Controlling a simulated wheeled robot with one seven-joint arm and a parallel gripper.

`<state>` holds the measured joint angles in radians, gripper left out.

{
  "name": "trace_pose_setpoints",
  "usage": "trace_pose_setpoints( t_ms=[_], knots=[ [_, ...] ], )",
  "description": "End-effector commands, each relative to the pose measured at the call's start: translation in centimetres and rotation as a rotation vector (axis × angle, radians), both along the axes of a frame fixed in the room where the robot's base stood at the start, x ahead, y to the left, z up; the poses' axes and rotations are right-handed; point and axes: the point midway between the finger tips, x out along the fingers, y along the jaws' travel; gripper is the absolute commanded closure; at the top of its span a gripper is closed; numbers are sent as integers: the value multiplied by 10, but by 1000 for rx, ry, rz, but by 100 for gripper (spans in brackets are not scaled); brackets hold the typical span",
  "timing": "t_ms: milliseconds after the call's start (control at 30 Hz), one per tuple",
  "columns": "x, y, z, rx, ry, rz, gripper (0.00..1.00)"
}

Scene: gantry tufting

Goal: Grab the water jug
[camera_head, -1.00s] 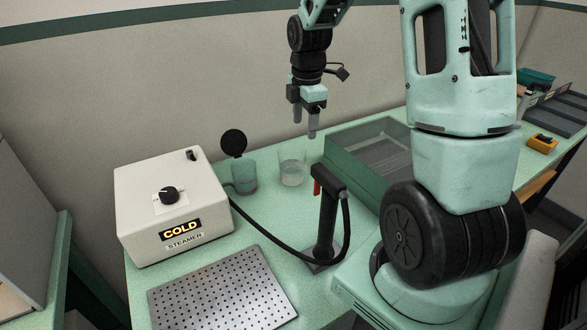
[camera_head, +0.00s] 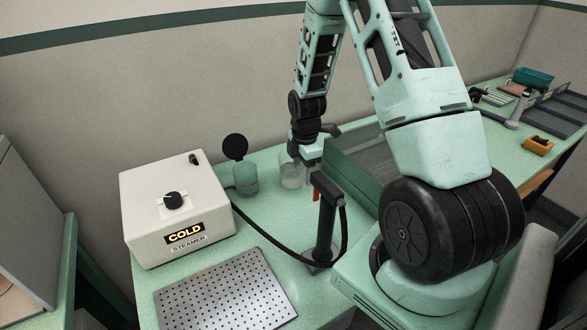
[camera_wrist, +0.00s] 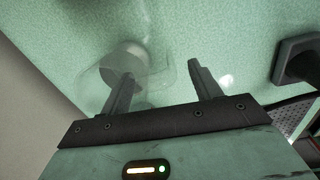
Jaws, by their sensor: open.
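The clear water jug (camera_head: 291,174) stands on the green table, right of a green jar, with pale contents in its lower part. My gripper (camera_head: 309,160) is low beside it at its right, partly overlapping it in the head view. In the wrist view the see-through jug (camera_wrist: 92,85) lies ahead and left, behind the left finger. A clear curved part of it reaches into the gap between the fingers. My gripper (camera_wrist: 160,70) is open, with nothing clasped between the fingers. Whether a finger touches the jug I cannot tell.
A white steamer (camera_head: 178,215) marked COLD stands left. A green jar (camera_head: 245,180) with a black disc above it is close to the jug. A black stand (camera_head: 322,235) with a cable is in front, and a green bin (camera_head: 350,165) is right. A perforated plate (camera_head: 225,295) lies in front.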

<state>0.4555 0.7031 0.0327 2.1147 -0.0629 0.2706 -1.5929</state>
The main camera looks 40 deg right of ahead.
Motion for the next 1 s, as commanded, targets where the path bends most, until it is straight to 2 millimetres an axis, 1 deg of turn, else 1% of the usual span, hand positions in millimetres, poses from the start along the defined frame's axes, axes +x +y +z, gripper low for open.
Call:
trace_pose_setpoints(
  t_ms=[100,167,400,467,500,567,600,633,1000],
  knots=[
    [1,0,-10,0,1,0,37],
    [1,0,-13,0,0,-1,37],
    [1,0,-14,0,0,0,37],
    [1,0,-14,0,0,0,54],
    [1,0,-14,0,0,0,65],
    [1,0,-14,0,0,0,82],
    [1,0,-14,0,0,0,93],
    [1,0,-14,0,0,0,100],
    [1,-1,-11,-1,-2,-1,100]
  ],
)
